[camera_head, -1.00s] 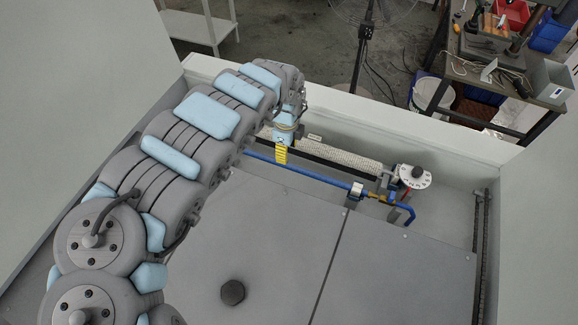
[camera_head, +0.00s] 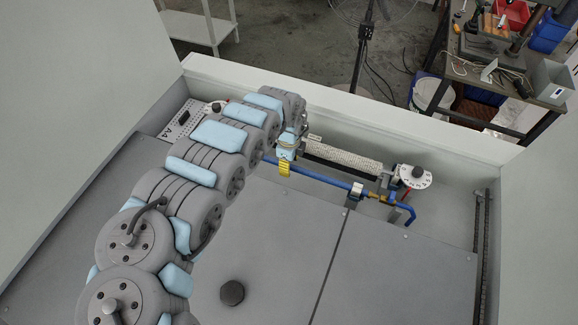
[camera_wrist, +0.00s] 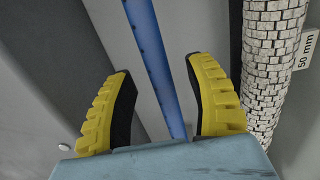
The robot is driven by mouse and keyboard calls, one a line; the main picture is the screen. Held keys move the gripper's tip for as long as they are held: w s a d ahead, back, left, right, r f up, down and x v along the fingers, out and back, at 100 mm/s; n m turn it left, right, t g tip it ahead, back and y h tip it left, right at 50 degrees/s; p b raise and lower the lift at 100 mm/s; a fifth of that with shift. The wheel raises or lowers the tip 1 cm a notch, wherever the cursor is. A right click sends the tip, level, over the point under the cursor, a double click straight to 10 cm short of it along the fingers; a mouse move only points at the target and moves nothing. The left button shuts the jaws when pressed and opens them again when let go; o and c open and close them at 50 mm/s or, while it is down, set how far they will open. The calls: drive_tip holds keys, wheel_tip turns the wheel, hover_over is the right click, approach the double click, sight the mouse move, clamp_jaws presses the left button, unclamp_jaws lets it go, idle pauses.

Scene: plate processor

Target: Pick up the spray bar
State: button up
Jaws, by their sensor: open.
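The spray bar is a long blue tube (camera_head: 325,181) lying along the far side of the machine, beside the grey top panels. Its right end bends around near a clamp. My gripper (camera_head: 285,171) is over the left part of the bar, which my arm hides further left. In the wrist view the bar (camera_wrist: 148,45) runs lengthwise between the two yellow, black-padded fingers of my gripper (camera_wrist: 160,68). The fingers are open, with a gap on each side of the bar. I cannot tell the exact height between fingertips and bar.
A white textured roller (camera_head: 345,160) runs parallel behind the bar and lies close to the right finger in the wrist view. A clamp (camera_head: 355,194) holds the bar, and a white dial (camera_head: 414,177) stands at its right end. A pale wall (camera_head: 390,128) rises behind. Flat grey panels (camera_head: 400,270) lie in front.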

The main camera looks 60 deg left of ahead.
drive_tip(key=shift+f, duration=0.65)
clamp_jaws()
drive_tip(key=shift+r, duration=0.1)
